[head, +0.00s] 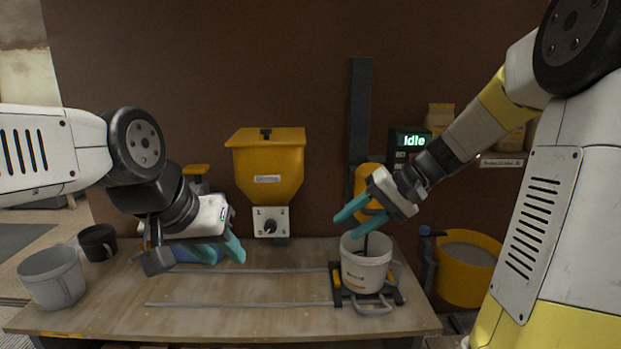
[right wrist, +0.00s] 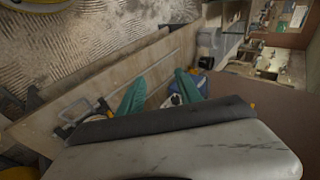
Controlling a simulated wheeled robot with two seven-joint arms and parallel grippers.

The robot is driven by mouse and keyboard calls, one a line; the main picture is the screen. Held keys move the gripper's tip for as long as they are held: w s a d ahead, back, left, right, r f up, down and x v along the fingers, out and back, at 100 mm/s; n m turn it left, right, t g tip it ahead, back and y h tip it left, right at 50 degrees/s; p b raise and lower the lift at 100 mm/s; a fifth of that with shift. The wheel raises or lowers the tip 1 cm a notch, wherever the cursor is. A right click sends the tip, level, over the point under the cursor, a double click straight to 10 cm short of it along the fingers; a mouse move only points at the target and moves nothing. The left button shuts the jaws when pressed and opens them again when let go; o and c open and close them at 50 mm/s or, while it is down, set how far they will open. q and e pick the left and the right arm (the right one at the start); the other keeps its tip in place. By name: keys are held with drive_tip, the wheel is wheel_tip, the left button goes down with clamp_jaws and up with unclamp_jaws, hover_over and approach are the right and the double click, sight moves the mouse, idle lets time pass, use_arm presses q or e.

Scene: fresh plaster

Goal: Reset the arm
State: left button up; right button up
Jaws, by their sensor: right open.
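My right gripper (head: 347,226) is open, its two teal fingers apart and empty. It hangs above and in front of the white bucket (head: 365,274), which stands upright on a black and yellow holder (head: 337,292) on the bench. In the right wrist view the open fingers (right wrist: 160,78) show with the bench beyond them. My left gripper (head: 221,250) is low over the bench's left half, fingers pointing down and right. Its teal fingers overlap in view with a blue thing behind them, so its opening is unclear.
The wooden bench (head: 240,316) is clear at its front, with two metal rails. A grey bucket (head: 52,278) and dark pot (head: 98,242) stand left. A yellow hopper (head: 268,165) hangs at the back. A yellow tub (head: 464,279) stands right.

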drive_tip(key=s+d+r+t+h, duration=0.2)
drive_tip(key=s+h, duration=0.1)
drive_tip(key=s, duration=0.5)
drive_tip(key=s+d+r+t+h, duration=0.1)
drive_tip(key=s+d+t+h, duration=0.1)
drive_tip(key=s, duration=0.6)
drive_tip(key=shift+d+r+n+h, duration=0.35)
drive_tip(key=shift+d+n+h, duration=0.1)
drive_tip(key=shift+h, duration=0.45)
drive_tip(key=shift+s, duration=0.1)
